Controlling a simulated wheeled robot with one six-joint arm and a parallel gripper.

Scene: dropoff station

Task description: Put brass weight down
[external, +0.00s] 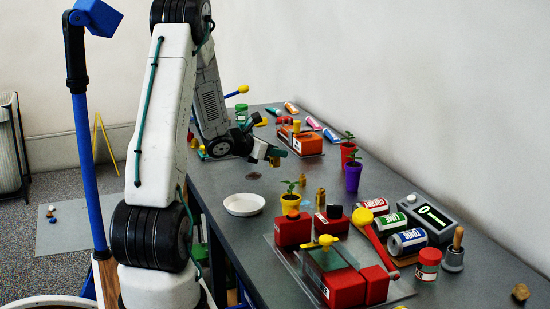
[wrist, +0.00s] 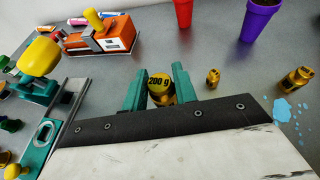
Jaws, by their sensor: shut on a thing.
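The brass weight (wrist: 158,80), marked 200 g on its top, sits between the green fingers of my gripper (wrist: 159,92) in the wrist view. The fingers are shut on it from both sides. In the external view my gripper (external: 270,155) is low over the far half of the grey table (external: 222,183), and the weight is too small there to make out clearly. I cannot tell whether its base touches the table. Two other brass weights, a small one (wrist: 213,76) and a larger one (wrist: 297,79), stand to the right in the wrist view.
A red pot (wrist: 183,12) and a purple pot (wrist: 258,20) stand beyond the weights. An orange device (wrist: 100,36) is at the upper left. A white dish (external: 243,205) and red boxes (external: 293,229) are nearer. Bare table surrounds the held weight.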

